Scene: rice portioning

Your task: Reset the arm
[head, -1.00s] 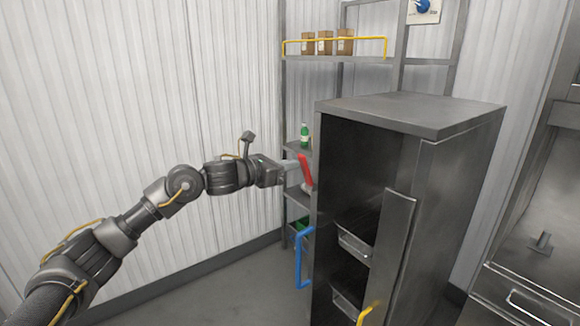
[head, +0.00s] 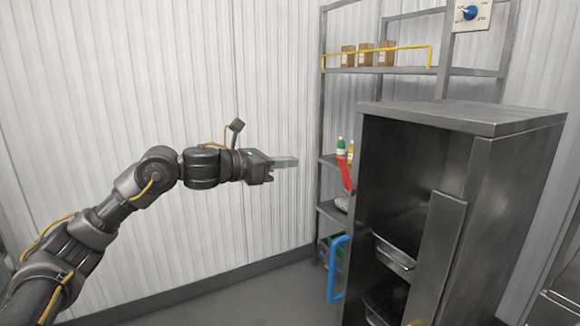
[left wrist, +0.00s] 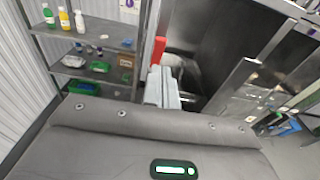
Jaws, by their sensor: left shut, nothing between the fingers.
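My left arm reaches in from the left in the head view, stretched out in front of the white wall. My left gripper (head: 286,162) is shut and empty, with its fingers pointing right. It is apart from the steel cabinet (head: 520,190) and its red handle (head: 346,174), which lie to its right. In the left wrist view the closed fingers (left wrist: 162,92) stick up past the wrist housing, and the red handle (left wrist: 156,52) shows just beyond them. My right gripper is in neither view.
The cabinet front is partly open, with metal pans (head: 394,256) inside and a blue handle (head: 336,266) low on its left. A shelf rack (head: 330,110) behind holds small brown boxes (head: 366,55) and bottles (head: 341,146). The space before the white wall is clear.

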